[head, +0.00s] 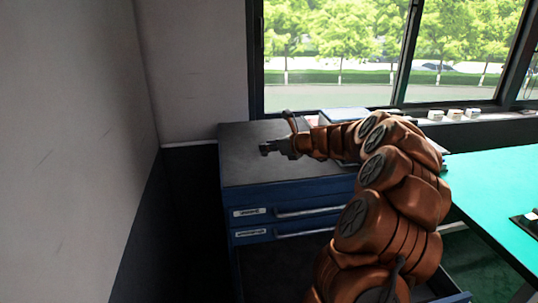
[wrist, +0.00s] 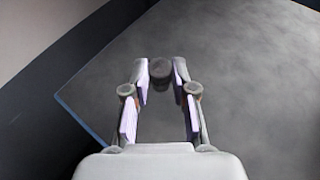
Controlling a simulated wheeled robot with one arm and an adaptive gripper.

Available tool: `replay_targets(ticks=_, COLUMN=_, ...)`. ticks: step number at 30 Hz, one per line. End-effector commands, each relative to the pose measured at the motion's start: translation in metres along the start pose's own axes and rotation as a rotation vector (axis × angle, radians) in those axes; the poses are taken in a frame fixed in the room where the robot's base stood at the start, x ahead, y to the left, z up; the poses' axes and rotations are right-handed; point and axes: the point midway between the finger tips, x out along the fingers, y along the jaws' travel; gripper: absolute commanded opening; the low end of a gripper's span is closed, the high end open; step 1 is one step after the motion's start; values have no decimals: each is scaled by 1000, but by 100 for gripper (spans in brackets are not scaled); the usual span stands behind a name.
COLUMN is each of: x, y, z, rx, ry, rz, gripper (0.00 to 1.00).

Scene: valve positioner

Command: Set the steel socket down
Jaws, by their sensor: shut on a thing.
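The steel socket (wrist: 161,72) is a small dark grey cylinder between the fingertips in the wrist view. My gripper (wrist: 160,82) is shut on it. In the head view my gripper (head: 268,149) is over the dark top of the blue drawer cabinet (head: 245,175), near its left side. The socket is too small to make out in the head view. Whether it touches the cabinet top cannot be told.
The cabinet's lower drawer (head: 275,265) stands open at the front. A light wall (head: 80,130) is at the left, a window (head: 340,45) behind. A green table (head: 490,190) is at the right. The cabinet top around the gripper is mostly clear.

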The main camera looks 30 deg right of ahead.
Motion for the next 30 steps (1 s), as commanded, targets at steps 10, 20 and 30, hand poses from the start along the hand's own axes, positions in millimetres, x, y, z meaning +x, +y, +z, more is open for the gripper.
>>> replay_targets(ticks=10, x=14, y=1, z=-31, rx=3, ry=0, rz=2, gripper=0)
replay_targets(ticks=20, x=14, y=0, z=-33, rx=1, ry=0, rz=1, gripper=0)
replay_targets(ticks=30, x=15, y=0, z=-35, rx=1, ry=0, rz=0, gripper=51)
